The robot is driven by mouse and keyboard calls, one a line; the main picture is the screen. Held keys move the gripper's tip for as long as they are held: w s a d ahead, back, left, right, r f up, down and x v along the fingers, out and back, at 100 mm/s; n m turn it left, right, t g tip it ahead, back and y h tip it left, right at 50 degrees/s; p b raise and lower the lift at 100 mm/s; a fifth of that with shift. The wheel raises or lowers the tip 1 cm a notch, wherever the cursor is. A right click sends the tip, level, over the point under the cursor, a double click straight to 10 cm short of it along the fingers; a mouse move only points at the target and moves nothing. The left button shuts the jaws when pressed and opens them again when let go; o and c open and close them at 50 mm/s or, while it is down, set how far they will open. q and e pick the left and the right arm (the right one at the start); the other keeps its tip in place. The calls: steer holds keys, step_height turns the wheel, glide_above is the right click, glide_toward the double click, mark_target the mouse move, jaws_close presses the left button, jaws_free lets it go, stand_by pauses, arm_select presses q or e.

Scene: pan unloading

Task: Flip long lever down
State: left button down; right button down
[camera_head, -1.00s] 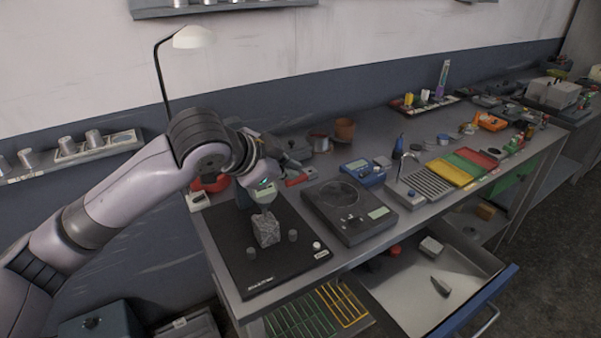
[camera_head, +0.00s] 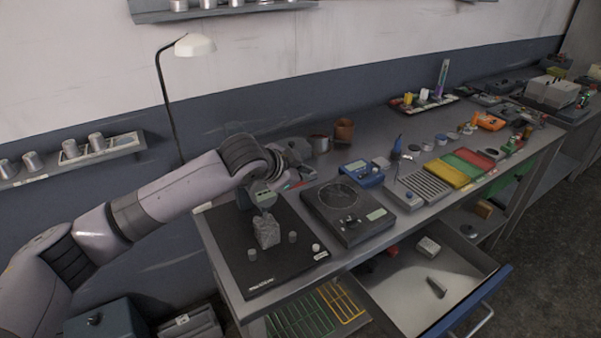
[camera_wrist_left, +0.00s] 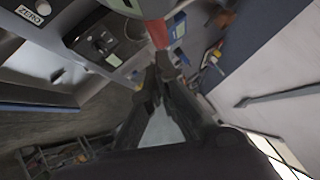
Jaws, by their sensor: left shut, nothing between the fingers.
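My left gripper (camera_wrist_left: 161,78) is shut, with nothing between its fingers. In the left wrist view, a red bar (camera_wrist_left: 157,32) comes down from the top edge and ends close to the fingertips. It may be the long lever; I cannot tell whether the fingers touch it. A stand with a small green display (camera_head: 264,198) is just below the wrist, partly covered. My right gripper is not in view.
A grey rock (camera_head: 267,230) sits on the black base plate (camera_head: 280,268). A dark scale (camera_head: 345,228) stands to its right, then a blue meter (camera_head: 362,174) and coloured trays (camera_head: 466,163). An open drawer (camera_head: 400,290) juts out in front. A lamp (camera_head: 194,45) rises behind.

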arm_select(q)
steer(key=shift+w+a+f, duration=0.2)
steer(key=shift+f, duration=0.3)
steer(key=shift+m+t+y, duration=0.5)
steer(key=shift+t, duration=0.3)
step_height(320, 180, down, 6)
steer(key=shift+r+b, duration=0.25)
steer(key=shift+b, duration=0.7)
steer(key=shift+r, duration=0.1)
